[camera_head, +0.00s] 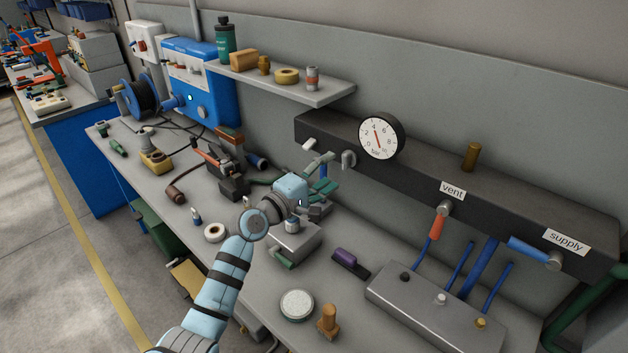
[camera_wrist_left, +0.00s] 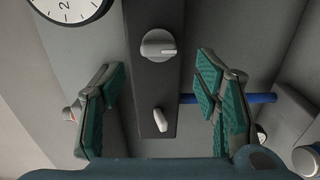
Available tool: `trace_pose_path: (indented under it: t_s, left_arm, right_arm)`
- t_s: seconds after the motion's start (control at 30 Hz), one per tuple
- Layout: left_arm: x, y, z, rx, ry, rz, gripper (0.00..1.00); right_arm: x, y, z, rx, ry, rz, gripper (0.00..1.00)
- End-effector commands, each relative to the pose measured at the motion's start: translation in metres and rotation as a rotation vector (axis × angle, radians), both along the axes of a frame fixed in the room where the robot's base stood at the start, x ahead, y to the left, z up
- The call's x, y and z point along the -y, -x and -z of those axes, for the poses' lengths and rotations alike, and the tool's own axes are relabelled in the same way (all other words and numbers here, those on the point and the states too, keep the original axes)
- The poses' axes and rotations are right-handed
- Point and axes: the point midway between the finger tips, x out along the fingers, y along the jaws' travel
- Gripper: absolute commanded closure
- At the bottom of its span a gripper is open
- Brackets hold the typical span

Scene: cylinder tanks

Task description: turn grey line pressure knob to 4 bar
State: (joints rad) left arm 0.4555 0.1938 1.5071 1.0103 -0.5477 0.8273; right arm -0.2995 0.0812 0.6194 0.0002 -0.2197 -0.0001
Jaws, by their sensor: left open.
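The grey knob (camera_head: 348,159) sits on the front of the dark rail, below and left of the round pressure gauge (camera_head: 378,138). In the left wrist view the knob (camera_wrist_left: 158,44) is round with a pale mark pointing right. The gauge's thin red needle has its upper end near the 4; which end is the tip is hard to tell. My left gripper (camera_head: 325,177) is open in front of the rail. In its wrist view the green-padded fingers (camera_wrist_left: 160,75) stand apart on both sides of the rail, not touching the knob. My right gripper is not in view.
A small pale lever (camera_head: 309,145) is left of the knob; in the wrist view it lies between the fingers (camera_wrist_left: 160,120). A shelf (camera_head: 300,92) with bottles overhangs at left. Vent (camera_head: 444,207) and supply (camera_head: 554,260) valves are to the right. The bench below is cluttered.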

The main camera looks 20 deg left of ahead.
Motion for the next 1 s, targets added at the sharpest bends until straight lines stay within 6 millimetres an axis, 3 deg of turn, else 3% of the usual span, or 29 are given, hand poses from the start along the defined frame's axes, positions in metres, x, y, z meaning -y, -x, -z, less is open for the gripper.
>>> trace_pose_path:
  t_s: [0.1,0.3,0.77,0.87,0.97,1.0]
  left_arm:
    - [-0.013,0.03,0.002,-0.001,-0.005,-0.001,0.43]
    - [-0.023,0.058,0.001,-0.002,-0.001,0.0,0.43]
    - [-0.023,0.061,0.002,-0.003,-0.008,0.002,0.43]
    - [-0.013,0.075,0.025,-0.035,-0.109,0.024,0.43]
    - [0.004,0.114,0.08,-0.114,-0.37,0.09,0.43]
    - [0.01,0.137,0.107,-0.155,-0.507,0.13,0.43]
  right_arm:
    - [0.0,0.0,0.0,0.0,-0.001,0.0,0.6]
    - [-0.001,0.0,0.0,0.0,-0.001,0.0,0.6]
    - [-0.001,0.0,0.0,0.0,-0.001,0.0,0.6]
    - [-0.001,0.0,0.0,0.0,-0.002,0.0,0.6]
    - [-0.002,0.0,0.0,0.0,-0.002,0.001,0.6]
    - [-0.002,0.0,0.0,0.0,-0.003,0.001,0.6]
